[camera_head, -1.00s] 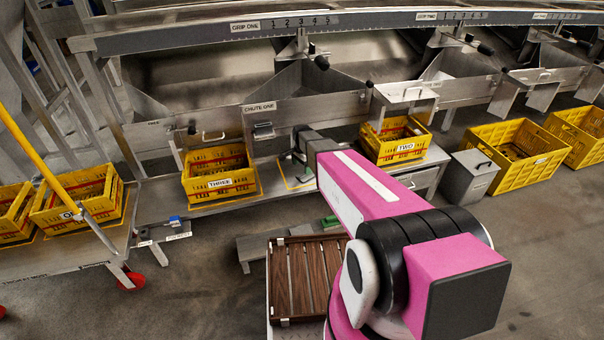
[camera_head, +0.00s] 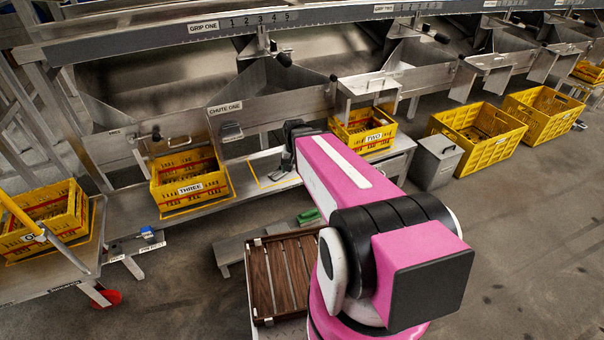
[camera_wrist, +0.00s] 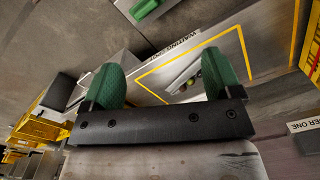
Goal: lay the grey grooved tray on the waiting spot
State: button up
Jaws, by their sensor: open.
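The waiting spot is a yellow outline (camera_head: 258,176) on the grey shelf below chute one. In the wrist view the yellow outline (camera_wrist: 205,45) carries the label WAITING SPOT. A narrow grey piece (camera_wrist: 184,78), with small greenish and reddish things at it, lies inside the outline; it looks like the grooved tray, partly hidden by my right finger. My gripper (camera_wrist: 161,72) has its two green fingers wide apart, with nothing clasped between them. In the head view my gripper (camera_head: 287,163) is over the right part of the spot, and the tray cannot be made out.
Yellow crate THREE (camera_head: 190,181) stands left of the spot and crate TWO (camera_head: 364,131) right of it. A grey lidded bin (camera_head: 437,162) stands farther right. A low grey bench (camera_head: 236,247) with a green object (camera_head: 308,215) is in front. A brown slatted rack (camera_head: 281,278) is near my arm.

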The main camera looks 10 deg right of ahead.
jog(key=s+d+r+n, duration=0.1)
jog(key=s+r+n, duration=0.1)
jog(key=s, duration=0.4)
jog(key=shift+s+d+n, duration=0.2)
jog(key=shift+d+n, duration=0.1)
jog(key=shift+n, duration=0.2)
dwell(0.5)
